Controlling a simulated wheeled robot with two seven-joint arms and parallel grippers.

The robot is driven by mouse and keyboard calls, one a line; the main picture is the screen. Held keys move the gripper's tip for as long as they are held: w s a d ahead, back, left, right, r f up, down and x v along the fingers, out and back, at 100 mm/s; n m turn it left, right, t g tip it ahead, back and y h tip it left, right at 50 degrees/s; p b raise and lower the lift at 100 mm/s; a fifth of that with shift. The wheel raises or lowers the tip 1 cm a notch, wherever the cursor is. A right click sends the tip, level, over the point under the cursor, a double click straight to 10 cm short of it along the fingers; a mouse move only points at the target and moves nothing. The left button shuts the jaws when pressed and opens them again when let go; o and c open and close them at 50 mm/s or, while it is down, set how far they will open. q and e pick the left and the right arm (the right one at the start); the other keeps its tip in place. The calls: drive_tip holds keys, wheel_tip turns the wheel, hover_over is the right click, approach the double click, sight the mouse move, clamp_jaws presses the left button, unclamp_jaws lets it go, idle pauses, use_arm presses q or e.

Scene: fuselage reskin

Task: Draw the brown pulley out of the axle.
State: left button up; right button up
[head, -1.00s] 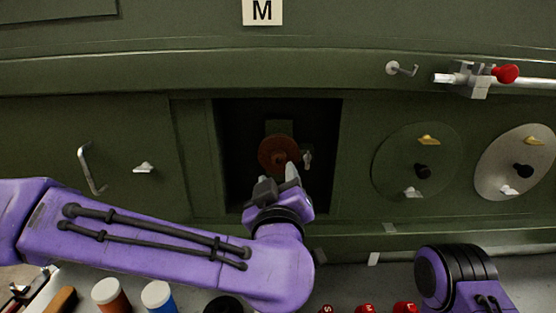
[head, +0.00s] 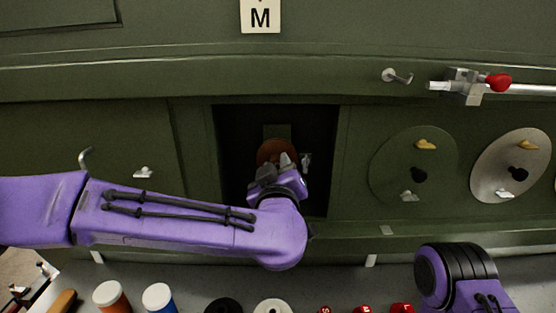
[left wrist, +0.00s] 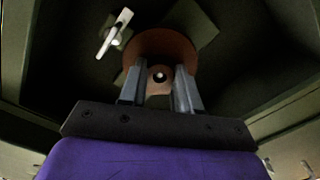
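The brown pulley (head: 276,151) is a round disc in the dark recess, partly hidden behind my left gripper in the head view. In the left wrist view the pulley (left wrist: 160,45) faces me, with a lighter hub and a bright centre. The axle itself cannot be made out apart from that bright centre. My left gripper (head: 278,168) is inside the mouth of the recess, in front of the pulley. Its two grey fingers (left wrist: 160,88) are apart, one on each side of the hub; I cannot tell whether they touch it. My right gripper is out of view.
A pale lever (left wrist: 114,34) sits beside the pulley, right of it in the head view (head: 306,161). The recess frame (head: 335,170) surrounds my left gripper closely. Orange (head: 112,298) and blue (head: 159,298) jars, black (head: 223,306) and white (head: 272,306) rings stand below.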

use_arm(q)
drive_tip(key=shift+s, duration=0.15)
drive_tip(key=shift+s, duration=1.85)
clamp_jaws()
drive_tip(key=shift+s, duration=0.1)
drive_tip(key=s, duration=0.3)
drive_tip(key=shift+p, duration=0.35)
drive_tip(key=shift+w+f, duration=0.1)
